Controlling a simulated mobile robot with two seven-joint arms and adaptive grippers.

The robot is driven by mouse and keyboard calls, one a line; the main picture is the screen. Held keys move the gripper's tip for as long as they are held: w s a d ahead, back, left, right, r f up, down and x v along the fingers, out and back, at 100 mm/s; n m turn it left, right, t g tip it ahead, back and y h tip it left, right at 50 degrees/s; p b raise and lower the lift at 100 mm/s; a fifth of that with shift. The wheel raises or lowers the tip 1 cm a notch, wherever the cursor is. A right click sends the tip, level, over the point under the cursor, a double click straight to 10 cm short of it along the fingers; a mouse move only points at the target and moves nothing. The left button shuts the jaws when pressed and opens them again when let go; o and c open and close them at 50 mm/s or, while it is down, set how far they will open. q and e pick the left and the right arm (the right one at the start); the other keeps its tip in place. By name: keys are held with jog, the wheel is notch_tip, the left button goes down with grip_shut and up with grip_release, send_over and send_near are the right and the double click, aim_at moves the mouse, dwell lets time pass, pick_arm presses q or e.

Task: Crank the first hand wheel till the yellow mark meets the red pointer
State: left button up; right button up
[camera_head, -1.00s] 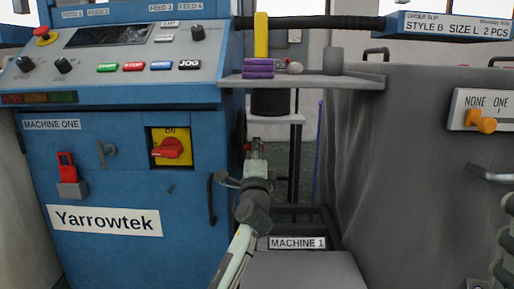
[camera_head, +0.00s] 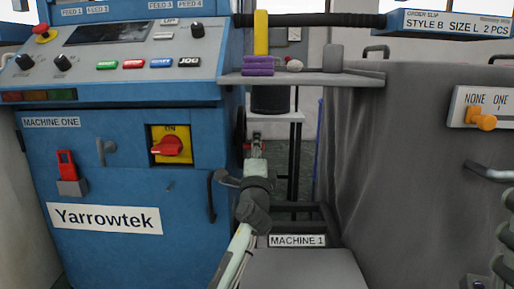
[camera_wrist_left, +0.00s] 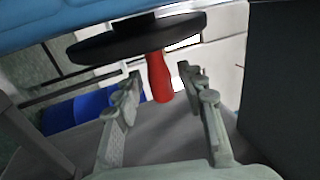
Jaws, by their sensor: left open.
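The hand wheel (camera_wrist_left: 135,40) is a black disc seen nearly edge-on in the left wrist view. Its red handle (camera_wrist_left: 160,80) sticks out from the rim and lies between my left gripper's fingers (camera_wrist_left: 160,70), with a gap on both sides. The left gripper is open. In the head view the wheel's dark rim (camera_head: 240,128) shows edge-on at the right side of the blue machine, and my left gripper (camera_head: 255,148) reaches up beside it. I cannot make out the yellow mark or the red pointer. My right gripper is not in view.
The blue machine's front (camera_head: 110,190) stands left, with a black door handle (camera_head: 211,198) near my arm. A MACHINE 1 sign (camera_head: 297,242) sits on a low frame.

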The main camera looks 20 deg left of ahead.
pick_arm(q)
jog(key=v, duration=1.2)
